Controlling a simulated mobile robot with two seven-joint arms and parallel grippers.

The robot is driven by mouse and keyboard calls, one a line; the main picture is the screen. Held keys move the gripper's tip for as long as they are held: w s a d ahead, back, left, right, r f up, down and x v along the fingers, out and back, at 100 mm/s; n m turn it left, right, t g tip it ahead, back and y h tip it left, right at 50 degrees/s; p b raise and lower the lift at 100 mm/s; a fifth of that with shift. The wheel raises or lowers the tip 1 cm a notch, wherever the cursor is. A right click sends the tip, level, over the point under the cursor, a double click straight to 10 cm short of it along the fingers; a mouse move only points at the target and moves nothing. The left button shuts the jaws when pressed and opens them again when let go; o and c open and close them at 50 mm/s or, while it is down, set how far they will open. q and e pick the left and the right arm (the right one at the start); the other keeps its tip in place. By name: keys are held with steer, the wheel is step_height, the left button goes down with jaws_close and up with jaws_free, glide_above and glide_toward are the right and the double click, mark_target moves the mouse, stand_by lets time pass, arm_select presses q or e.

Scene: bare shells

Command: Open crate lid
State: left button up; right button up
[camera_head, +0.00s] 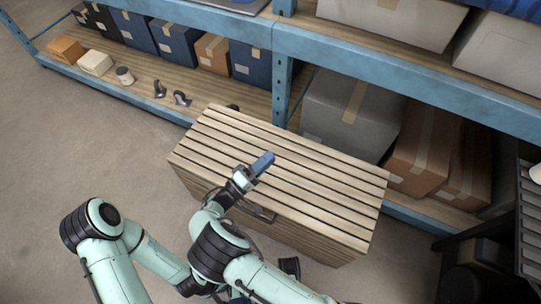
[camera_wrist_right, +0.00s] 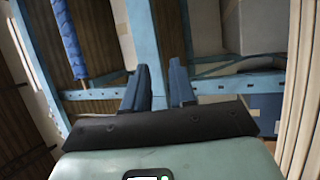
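The wooden crate (camera_head: 315,232) stands on the floor in front of the shelving, with its slatted lid (camera_head: 310,180) lying shut on top. A dark handle (camera_head: 260,213) shows at its front edge, partly hidden by my arm. My right gripper (camera_head: 263,162) appears over the lid in the head view; I cannot tell whether it touches. In the right wrist view, its two blue fingers (camera_wrist_right: 160,88) stand apart with nothing between them. Pale slats, probably the lid (camera_wrist_right: 303,90), show at that view's right edge. My left arm is at lower left; its gripper is not visible.
Blue shelving (camera_head: 400,72) runs behind the crate, with an upright post (camera_head: 282,85) close to its back edge. Grey and brown boxes (camera_head: 420,150) fill the lower shelf. A dark rack (camera_head: 525,220) stands at right. Floor at left (camera_head: 60,150) is clear.

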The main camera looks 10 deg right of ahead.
steer(key=shift+s+a, duration=0.1)
jaws_close()
stand_by(1.2)
jaws_free()
steer(key=shift+f, duration=0.1)
